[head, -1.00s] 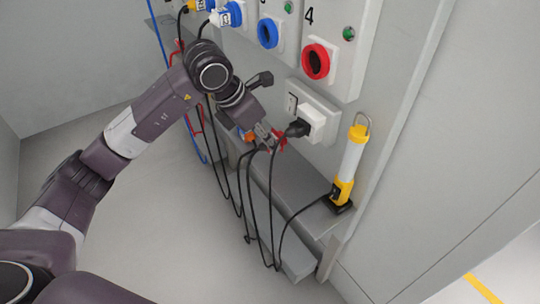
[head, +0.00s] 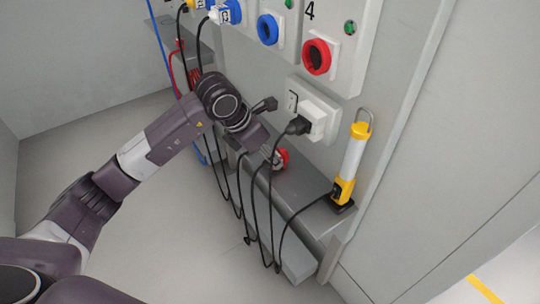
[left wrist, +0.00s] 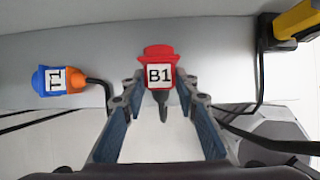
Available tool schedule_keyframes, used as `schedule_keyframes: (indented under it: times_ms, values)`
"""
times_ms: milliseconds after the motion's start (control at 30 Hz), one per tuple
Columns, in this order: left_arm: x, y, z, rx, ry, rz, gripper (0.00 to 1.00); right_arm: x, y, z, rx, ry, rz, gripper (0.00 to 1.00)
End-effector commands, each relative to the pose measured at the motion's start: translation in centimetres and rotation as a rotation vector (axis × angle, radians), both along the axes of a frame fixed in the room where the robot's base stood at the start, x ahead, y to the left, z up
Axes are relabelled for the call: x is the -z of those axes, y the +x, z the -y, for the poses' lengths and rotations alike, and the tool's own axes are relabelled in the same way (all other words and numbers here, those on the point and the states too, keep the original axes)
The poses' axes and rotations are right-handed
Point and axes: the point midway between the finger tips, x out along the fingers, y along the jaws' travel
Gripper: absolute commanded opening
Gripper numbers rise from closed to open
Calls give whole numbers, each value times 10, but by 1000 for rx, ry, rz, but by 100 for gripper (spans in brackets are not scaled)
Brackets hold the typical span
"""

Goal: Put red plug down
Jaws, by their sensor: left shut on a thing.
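The red plug (head: 282,159), labelled B1, is between the fingertips of my left gripper (head: 270,153), at the grey shelf (head: 302,192) under the sockets. In the left wrist view the red plug (left wrist: 158,52) sits between the two fingers of my left gripper (left wrist: 158,92), its label facing the camera and its cable running back toward me. The gripper is shut on it. I cannot tell whether the plug touches the shelf. My right gripper is not in view.
A blue and orange plug (left wrist: 58,80) labelled T1 lies on the shelf left of the red plug. A yellow work lamp (head: 350,165) stands at the shelf's right end. A black plug (head: 298,126) is in a white socket (head: 318,118). Black cables hang over the shelf's front edge.

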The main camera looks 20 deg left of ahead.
Motion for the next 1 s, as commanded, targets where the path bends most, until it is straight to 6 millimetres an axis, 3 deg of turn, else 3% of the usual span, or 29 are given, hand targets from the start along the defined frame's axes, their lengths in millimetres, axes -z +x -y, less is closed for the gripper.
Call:
schedule_keyframes:
  times_ms: [200, 567, 767, 833, 1000]
  values:
    - [1, 0, 0, 0, 1, -1, 45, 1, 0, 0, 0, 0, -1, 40]
    - [-7, -1, -1, 0, 1, 1, 45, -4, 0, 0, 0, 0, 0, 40]
    - [-40, -14, -12, -1, 3, 4, 45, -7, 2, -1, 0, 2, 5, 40]
    - [-55, -20, -16, -1, 2, 4, 45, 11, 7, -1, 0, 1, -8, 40]
    - [-85, -33, -25, -1, 3, 2, 45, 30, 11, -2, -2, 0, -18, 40]
